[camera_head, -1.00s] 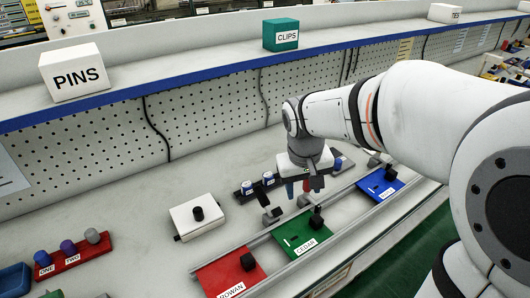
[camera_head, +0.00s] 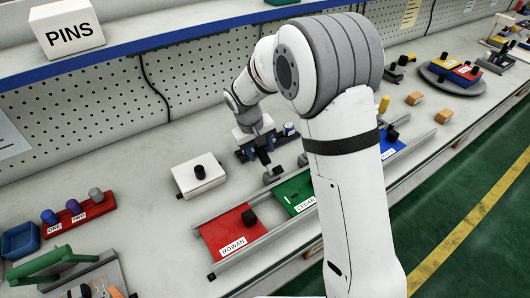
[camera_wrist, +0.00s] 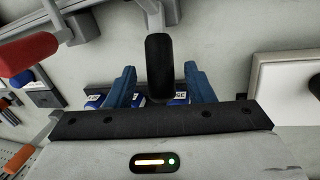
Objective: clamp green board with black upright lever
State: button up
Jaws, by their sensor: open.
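The green board (camera_head: 292,193), labelled CEDAR, lies between the rails, its right part hidden behind my arm. My gripper (camera_head: 259,158) is low over the bench behind the board, fingers pointing down. In the wrist view its blue fingers (camera_wrist: 160,72) are spread apart. The black upright lever (camera_wrist: 159,48) stands between them, with a visible gap on each side. In the head view a small grey clamp base (camera_head: 272,176) shows just below the fingers at the board's back edge; the lever is hard to tell there.
A red lever (camera_wrist: 28,53) shows at the wrist view's upper left. A red board (camera_head: 232,229) lies left of the green one, a blue board (camera_head: 390,147) right. A white box with a black knob (camera_head: 199,177) stands left of my gripper. A rack with blue-capped pieces (camera_head: 289,129) is behind it.

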jog(key=shift+x, duration=0.95)
jog(key=shift+c, duration=0.3)
